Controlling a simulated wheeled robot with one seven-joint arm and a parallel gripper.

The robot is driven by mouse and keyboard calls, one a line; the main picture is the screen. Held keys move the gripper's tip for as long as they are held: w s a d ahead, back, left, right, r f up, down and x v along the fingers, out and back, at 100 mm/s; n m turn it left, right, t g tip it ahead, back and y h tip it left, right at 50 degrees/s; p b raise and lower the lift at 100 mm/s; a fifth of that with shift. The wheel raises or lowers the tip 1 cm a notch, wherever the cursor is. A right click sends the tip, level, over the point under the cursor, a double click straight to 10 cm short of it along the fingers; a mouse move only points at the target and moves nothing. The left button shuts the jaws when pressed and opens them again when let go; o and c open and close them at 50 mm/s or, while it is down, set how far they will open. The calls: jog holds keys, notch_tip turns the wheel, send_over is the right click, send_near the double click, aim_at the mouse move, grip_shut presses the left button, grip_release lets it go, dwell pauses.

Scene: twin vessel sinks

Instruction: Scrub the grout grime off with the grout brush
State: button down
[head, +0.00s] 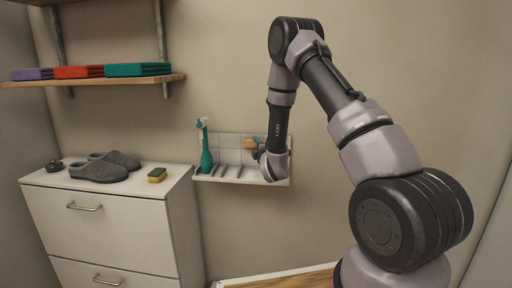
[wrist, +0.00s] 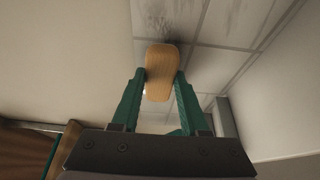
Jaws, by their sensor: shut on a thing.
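The grout brush shows in the wrist view as a light wooden block (wrist: 160,62) with rounded ends. My gripper (wrist: 161,82) is shut on it, with one green finger on each side. Grime cannot be made out there.
A green spray bottle (head: 206,155) stands at the left end of the small white ledge (head: 225,180), with low dividers beside it. A white cabinet (head: 105,225) at left bears grey slippers (head: 100,170) and a sponge (head: 157,175). Folded cloths lie on the wooden shelf (head: 130,80) above.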

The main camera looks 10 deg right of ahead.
jog(key=shift+s+d, duration=0.25)
jog(key=shift+d, duration=0.55)
jog(key=shift+s+d, duration=0.25)
jog(key=shift+d, duration=0.5)
jog(key=shift+s+d, duration=0.25)
jog(key=shift+d, duration=0.55)
jog(key=shift+a, duration=0.15)
jog(key=shift+w+a+r, duration=0.1)
jog(key=shift+w+a, duration=0.2)
jog(key=shift+a, duration=0.45)
jog(key=shift+w+a+f, duration=0.1)
jog(key=shift+w+a, duration=0.2)
jog(key=shift+a, duration=0.45)
jog(key=shift+w+a+r, duration=0.1)
jog(key=shift+w+a, duration=0.2)
jog(key=shift+a, duration=0.45)
jog(key=shift+d, duration=0.1)
jog(key=shift+s+d, duration=0.3)
jog(key=shift+d, duration=0.45)
jog(key=shift+s+d, duration=0.3)
jog(key=shift+d, duration=0.5)
jog(key=shift+s+d, duration=0.3)
jog(key=shift+d, duration=0.45)
jog(key=shift+a, duration=0.15)
jog(key=a, duration=0.1)
jog(key=w+a, duration=0.1)
jog(key=a, duration=0.1)
jog(key=w+a, duration=0.1)
jog(key=shift+a, duration=0.25)
jog(key=shift+d, duration=0.1)
